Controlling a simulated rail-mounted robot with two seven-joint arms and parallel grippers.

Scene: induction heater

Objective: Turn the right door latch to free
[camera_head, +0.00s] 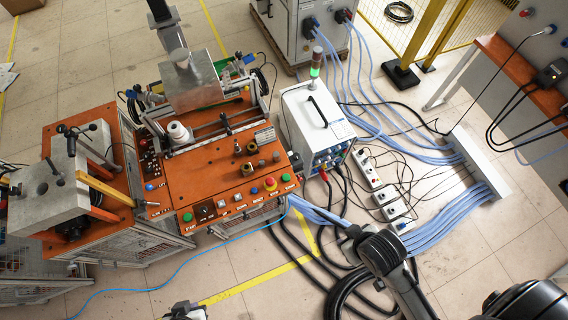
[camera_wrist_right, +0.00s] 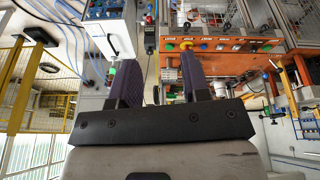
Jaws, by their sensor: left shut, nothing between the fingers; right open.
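The orange-topped heater bench (camera_head: 215,178) stands left of centre in the head view, with buttons along its front edge. Below that edge is a wire-mesh front (camera_head: 250,216); mesh panels also show at the top of the right wrist view (camera_wrist_right: 210,14). I cannot make out the right door latch in either view. My left gripper (camera_head: 185,312) shows only in part at the bottom edge of the head view, shut and empty, apart from the bench. My right gripper (camera_wrist_right: 160,75) is open and empty in the wrist view, its two dark fingers pointing towards the bench side.
A white power unit (camera_head: 318,122) with a signal light stands right of the bench. Hoses and cables (camera_head: 400,135) spread over the floor around power strips (camera_head: 378,185). A second orange cart (camera_head: 112,215) stands at the left.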

